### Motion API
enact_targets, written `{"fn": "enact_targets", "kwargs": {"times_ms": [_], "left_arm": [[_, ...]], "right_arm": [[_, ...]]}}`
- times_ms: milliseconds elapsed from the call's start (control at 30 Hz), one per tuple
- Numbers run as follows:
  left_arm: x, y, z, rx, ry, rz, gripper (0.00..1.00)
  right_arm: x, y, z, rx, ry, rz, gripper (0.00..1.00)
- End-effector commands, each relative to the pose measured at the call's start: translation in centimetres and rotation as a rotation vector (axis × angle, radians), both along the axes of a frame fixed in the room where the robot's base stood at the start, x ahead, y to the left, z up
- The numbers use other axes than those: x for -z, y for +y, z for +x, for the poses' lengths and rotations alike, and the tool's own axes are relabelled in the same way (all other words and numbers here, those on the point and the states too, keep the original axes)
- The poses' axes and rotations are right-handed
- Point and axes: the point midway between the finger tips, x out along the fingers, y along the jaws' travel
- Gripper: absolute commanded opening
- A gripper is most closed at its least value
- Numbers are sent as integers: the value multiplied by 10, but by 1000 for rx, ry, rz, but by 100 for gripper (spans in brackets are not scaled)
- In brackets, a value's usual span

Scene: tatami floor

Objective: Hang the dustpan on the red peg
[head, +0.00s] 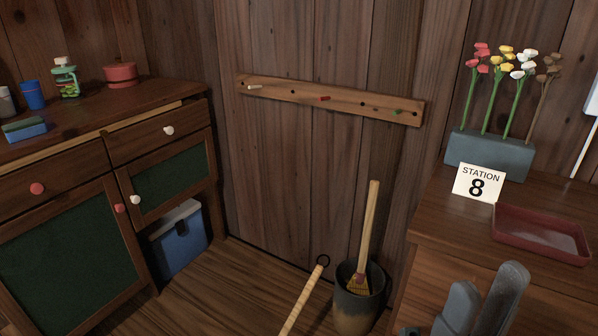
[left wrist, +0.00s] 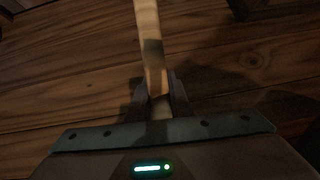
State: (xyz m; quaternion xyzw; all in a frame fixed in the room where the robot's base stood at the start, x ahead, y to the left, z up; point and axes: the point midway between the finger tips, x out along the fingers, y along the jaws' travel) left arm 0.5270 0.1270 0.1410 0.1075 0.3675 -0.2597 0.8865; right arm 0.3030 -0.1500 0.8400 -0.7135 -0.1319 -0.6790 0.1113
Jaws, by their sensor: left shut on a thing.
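The red peg (head: 324,99) sticks out of a wooden peg rail (head: 345,104) on the back wall, between a white peg (head: 254,87) and a green peg (head: 397,112). A pale wooden handle with a black ring at its top, which I take as the dustpan's handle (head: 304,297), slants up from the bottom edge, well below the rail. The pan itself is out of view. In the left wrist view my left gripper (left wrist: 160,88) is shut around a pale wooden handle (left wrist: 149,35). My right gripper (head: 484,302) is open and empty at the lower right.
A dark bin (head: 357,309) with a broom (head: 371,225) stands beside the handle. A cabinet (head: 70,225) is on the left, with a blue box (head: 180,240) under it. A desk on the right bears a red tray (head: 541,234), a flower planter (head: 489,154) and a station sign (head: 478,184).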

Motion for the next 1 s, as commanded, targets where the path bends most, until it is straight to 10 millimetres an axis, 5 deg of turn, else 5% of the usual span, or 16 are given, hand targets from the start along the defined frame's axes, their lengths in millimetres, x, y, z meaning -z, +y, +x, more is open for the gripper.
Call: {"fn": "enact_targets", "kwargs": {"times_ms": [667, 867, 1000], "left_arm": [[-11, -5, 9, -18, -4, -3, 0], [-50, -21, 38, -91, -8, -6, 0], [-97, -37, 64, -177, -8, -8, 0]], "right_arm": [[-1, 0, 0, -1, -2, 2, 34], [-1, 0, 0, -1, -2, 2, 34], [-1, 0, 0, -1, -1, 1, 34]]}}
